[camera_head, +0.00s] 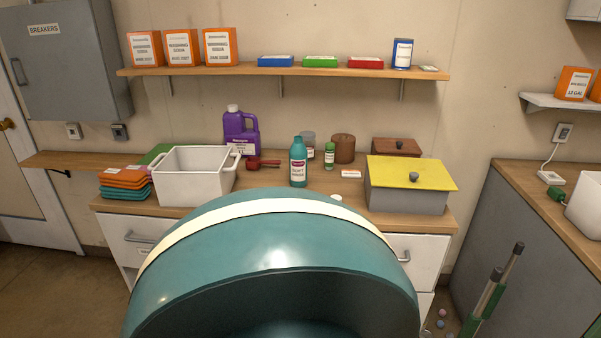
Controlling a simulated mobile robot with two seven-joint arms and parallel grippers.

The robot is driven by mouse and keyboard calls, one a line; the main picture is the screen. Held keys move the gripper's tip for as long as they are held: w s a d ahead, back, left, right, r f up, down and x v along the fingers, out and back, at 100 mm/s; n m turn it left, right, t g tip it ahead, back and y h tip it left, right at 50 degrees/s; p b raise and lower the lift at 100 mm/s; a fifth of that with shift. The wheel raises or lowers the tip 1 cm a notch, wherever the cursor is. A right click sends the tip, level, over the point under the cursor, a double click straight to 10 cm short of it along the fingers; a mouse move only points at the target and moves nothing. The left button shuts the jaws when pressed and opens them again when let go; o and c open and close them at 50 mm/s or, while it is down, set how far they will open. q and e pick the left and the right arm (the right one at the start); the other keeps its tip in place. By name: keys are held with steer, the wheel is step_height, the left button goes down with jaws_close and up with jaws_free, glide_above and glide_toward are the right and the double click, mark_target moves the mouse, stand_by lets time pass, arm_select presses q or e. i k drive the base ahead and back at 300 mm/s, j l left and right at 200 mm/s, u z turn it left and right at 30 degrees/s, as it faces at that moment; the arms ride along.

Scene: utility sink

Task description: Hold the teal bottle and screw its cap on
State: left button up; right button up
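The teal bottle (298,173) stands upright on the wooden counter, near its middle, with a pale label on its front. Its top is narrow and teal; I cannot tell from here whether anything is on the neck. A small white round piece (308,197), which looks like a cap, lies on the counter just in front of the bottle and slightly to the right, apart from it. Neither of my grippers is in view, and nothing is touching the bottle.
A white tub (185,190), a purple jug (241,131) and a red scoop (262,163) stand left of the bottle. A small green bottle (329,157) and a grey box with a yellow lid (405,199) are to the right. The counter's front middle is hidden.

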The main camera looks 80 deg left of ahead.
mark_target(298, 153)
steer(key=u, duration=2.75)
